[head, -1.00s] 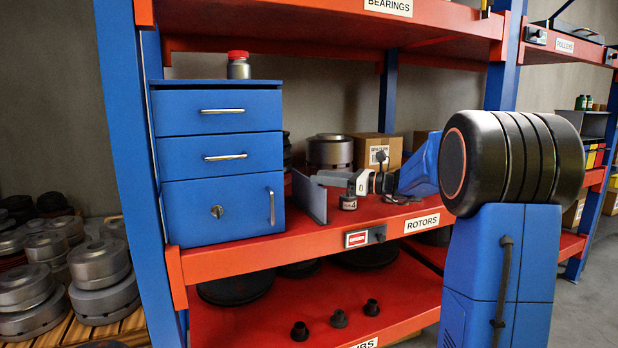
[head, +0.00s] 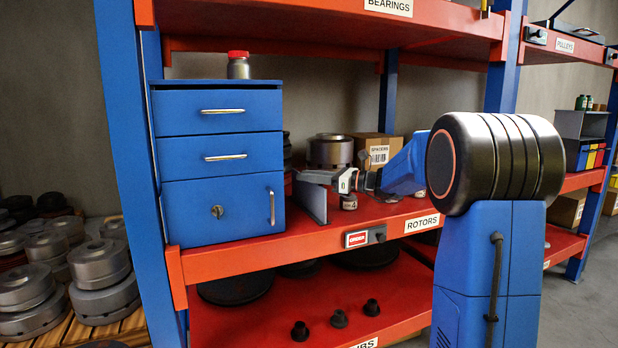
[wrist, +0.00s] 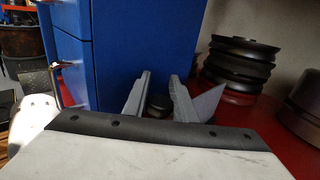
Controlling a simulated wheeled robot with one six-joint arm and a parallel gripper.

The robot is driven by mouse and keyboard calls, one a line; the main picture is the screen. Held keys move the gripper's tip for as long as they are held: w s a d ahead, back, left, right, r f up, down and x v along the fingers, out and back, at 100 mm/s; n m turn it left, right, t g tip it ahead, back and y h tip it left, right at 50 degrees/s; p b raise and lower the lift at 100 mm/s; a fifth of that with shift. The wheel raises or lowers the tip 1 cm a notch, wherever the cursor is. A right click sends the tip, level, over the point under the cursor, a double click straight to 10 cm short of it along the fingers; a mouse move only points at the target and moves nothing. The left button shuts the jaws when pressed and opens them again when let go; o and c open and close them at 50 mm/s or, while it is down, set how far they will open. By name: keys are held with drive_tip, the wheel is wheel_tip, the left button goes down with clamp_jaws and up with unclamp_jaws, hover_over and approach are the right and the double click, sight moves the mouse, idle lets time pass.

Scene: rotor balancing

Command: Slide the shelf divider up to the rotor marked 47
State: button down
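The shelf divider (head: 313,204) is an upright grey plate on the red middle shelf, right of the blue cabinet. A small grey rotor (head: 349,205) stands to its right, with a gap; its label shows a 4, the rest is unreadable. My gripper (head: 302,177) reaches in from the right at the divider's top. I cannot tell whether it touches. In the wrist view my gripper (wrist: 161,75) has its fingers apart, with a small dark round object (wrist: 158,103) showing between them. A grey plate beside the right finger may be the divider.
The blue drawer cabinet (head: 220,160) stands close at left. A large metal rotor (head: 331,151) and a cardboard box (head: 374,150) stand behind. Dark stacked discs (wrist: 240,62) stand right of my gripper in the wrist view. The shelf's front edge carries a ROTORS label (head: 422,223).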

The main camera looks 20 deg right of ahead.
drive_tip(key=d, duration=0.8)
drive_tip(key=shift+w+d, duration=0.15)
drive_tip(key=shift+d, duration=0.1)
drive_tip(key=c, duration=1.5)
unclamp_jaws()
drive_tip(key=v, duration=1.7)
drive_tip(key=shift+d, duration=0.1)
